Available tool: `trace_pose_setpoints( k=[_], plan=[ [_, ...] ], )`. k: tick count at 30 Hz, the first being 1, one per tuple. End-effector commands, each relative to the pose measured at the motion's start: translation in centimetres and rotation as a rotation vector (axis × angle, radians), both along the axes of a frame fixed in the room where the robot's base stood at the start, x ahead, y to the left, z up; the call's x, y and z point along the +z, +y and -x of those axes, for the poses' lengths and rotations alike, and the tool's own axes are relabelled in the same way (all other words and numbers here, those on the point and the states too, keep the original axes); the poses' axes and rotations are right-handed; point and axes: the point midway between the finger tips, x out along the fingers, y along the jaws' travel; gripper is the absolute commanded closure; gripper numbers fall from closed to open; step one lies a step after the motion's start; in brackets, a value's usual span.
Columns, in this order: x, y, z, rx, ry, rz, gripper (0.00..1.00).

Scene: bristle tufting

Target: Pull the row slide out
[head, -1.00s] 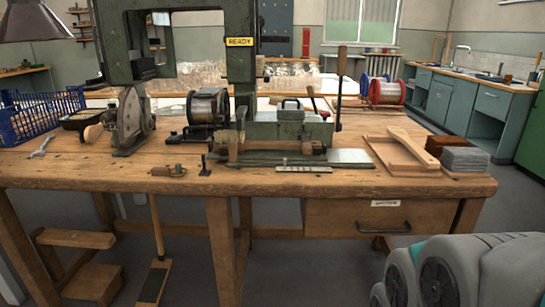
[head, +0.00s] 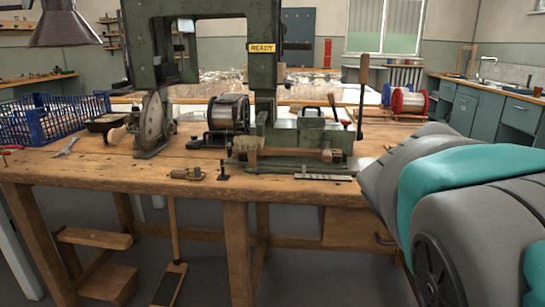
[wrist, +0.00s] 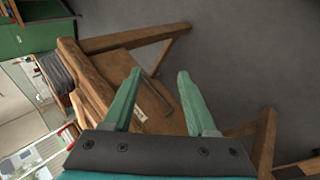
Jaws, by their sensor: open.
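The green tufting machine (head: 262,95) with a yellow READY sign stands on the wooden bench. At its foot is a green bed (head: 315,135) with a wooden bar (head: 295,154) along its front and a dark flat rail (head: 275,168) below. I cannot tell for sure which of these parts is the row slide. My gripper (wrist: 158,77) shows in the wrist view, its two green fingers apart with nothing between them. Beyond them are the bench front and a drawer handle (wrist: 157,98). My gripper is not visible in the head view; my grey and teal arm fills its right side.
A blue crate (head: 50,122) stands at the left. My arm hides the bench's right end.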

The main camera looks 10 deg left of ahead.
Motion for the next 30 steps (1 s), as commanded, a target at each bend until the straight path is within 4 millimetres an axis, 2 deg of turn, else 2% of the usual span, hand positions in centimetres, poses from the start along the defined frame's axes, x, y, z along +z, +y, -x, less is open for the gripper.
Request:
trace_pose_setpoints(
  k=[1, 6, 11, 14, 17, 20, 22, 24, 27, 30],
  plan=[
    [1.3, 0.2, -2.1, 0.047, -0.022, 0.061, 0.43],
    [6.4, 1.6, -8.2, 0.209, -0.093, 0.264, 0.43],
    [10.2, 4.5, -12.3, 0.388, -0.108, 0.524, 0.43],
    [12.1, 7.2, -14.4, 0.508, -0.1, 0.696, 0.43],
    [13.6, 11.3, -16.6, 0.65, -0.082, 0.889, 0.43],
    [14.3, 17.4, -18.7, 0.829, -0.046, 1.117, 0.43],
    [14.1, 22.8, -19.9, 0.976, -0.007, 1.301, 0.43],
    [12.9, 28.3, -20.4, 1.121, 0.042, 1.482, 0.43],
    [10.5, 34.3, -20.5, 1.285, 0.116, 1.684, 0.43],
    [8.6, 37.7, -20.2, 1.381, 0.17, 1.809, 0.43]
  ],
)
